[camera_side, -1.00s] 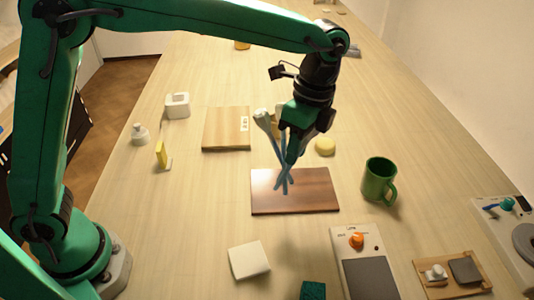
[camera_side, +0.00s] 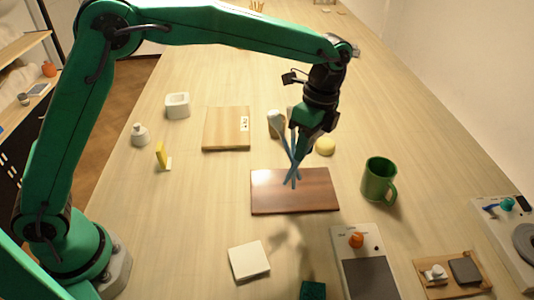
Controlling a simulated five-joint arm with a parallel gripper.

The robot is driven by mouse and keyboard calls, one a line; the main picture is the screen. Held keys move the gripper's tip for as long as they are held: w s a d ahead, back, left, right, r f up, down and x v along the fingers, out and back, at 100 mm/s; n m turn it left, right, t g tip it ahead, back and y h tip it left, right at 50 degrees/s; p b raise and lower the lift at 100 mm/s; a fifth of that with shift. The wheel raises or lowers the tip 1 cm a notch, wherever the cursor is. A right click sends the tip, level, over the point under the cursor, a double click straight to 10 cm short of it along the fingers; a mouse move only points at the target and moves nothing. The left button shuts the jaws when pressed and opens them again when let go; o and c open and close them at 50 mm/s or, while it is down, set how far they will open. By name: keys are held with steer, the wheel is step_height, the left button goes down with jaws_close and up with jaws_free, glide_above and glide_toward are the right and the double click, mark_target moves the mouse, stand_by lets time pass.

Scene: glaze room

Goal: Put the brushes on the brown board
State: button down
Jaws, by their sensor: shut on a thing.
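The brown board (camera_side: 318,200) lies flat in the middle of the table, and its top is bare. My gripper (camera_side: 300,152) is over the board's far edge, pointing down, shut on the blue brushes (camera_side: 284,148). I cannot tell whether those lower ends touch the board. My fingers hide part of the brushes, so their exact number is unclear.
A pale wooden board (camera_side: 226,128) lies back left. A white tile (camera_side: 249,260) and an orange-knobbed device (camera_side: 364,265) are in front.

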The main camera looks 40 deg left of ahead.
steer(key=w+a+f, duration=0.3)
steer(key=w, duration=0.1)
steer(key=shift+a, duration=0.15)
steer(key=shift+f, duration=0.2)
steer(key=shift+f, duration=1.9)
steer(key=shift+f, duration=0.1)
steer(key=c, duration=1.3)
jaws_free()
steer(key=shift+o, duration=0.2)
